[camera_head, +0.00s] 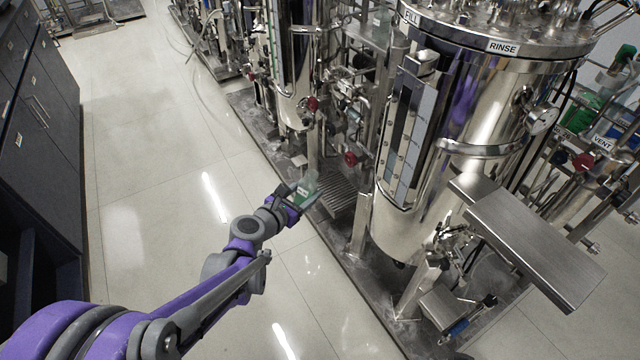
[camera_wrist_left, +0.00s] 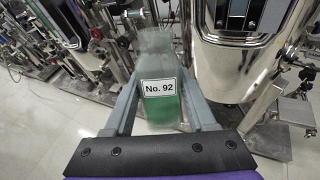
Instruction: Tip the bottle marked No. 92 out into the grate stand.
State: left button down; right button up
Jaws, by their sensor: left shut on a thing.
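The bottle marked No. 92 (camera_wrist_left: 158,100) is clear with green liquid in its lower part and a white label facing the left wrist camera. My left gripper (camera_wrist_left: 160,108) is shut on this bottle, one finger on each side. In the head view, my left gripper (camera_head: 298,194) holds the bottle (camera_head: 307,183) at the skid's edge, and it looks close to upright. The grate stand (camera_head: 340,192) is a slatted metal top just right of the bottle, low between the tanks. My right gripper is in neither view.
A large steel tank (camera_head: 478,130) with FILL and RINSE labels stands to the right. A narrower tank (camera_head: 290,60) and red-handled valves (camera_head: 351,159) stand behind the grate. Dark cabinets (camera_head: 38,120) line the left. The tiled floor (camera_head: 150,150) between is clear.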

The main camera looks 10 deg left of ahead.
pick_arm(q)
jog(key=w+a+f+b, duration=0.1)
jog(key=w+f+b, duration=0.5)
jog(key=w+f, duration=0.1)
jog(key=shift+w+f, duration=0.3)
jog(key=shift+f, duration=0.3)
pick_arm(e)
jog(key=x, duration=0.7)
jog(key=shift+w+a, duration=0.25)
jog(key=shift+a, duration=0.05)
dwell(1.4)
